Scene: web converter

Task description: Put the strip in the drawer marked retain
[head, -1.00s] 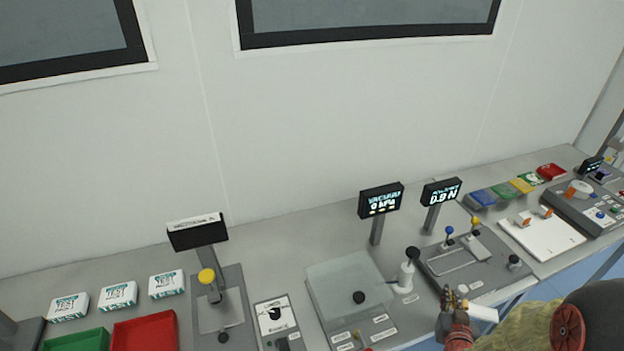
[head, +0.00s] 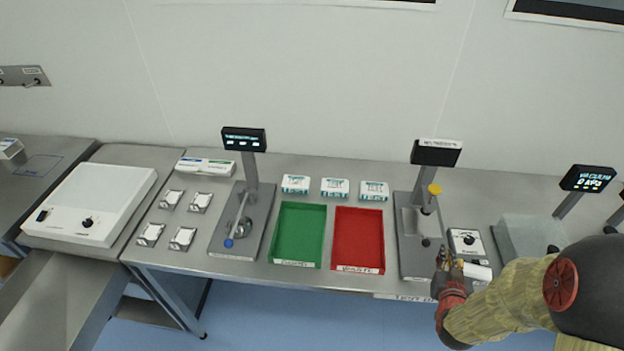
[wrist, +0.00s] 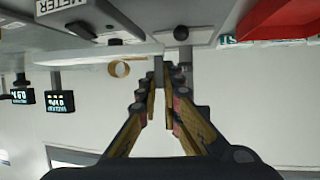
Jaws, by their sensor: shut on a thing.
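No open drawer is visible.
A green tray (head: 322,248) and a red tray (head: 382,250) sit left of the yellow-knob device (head: 405,255). A small dial box (head: 466,242) and a vacuum unit (head: 525,240) stand to the right. Floor (head: 300,320) before the bench is clear.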

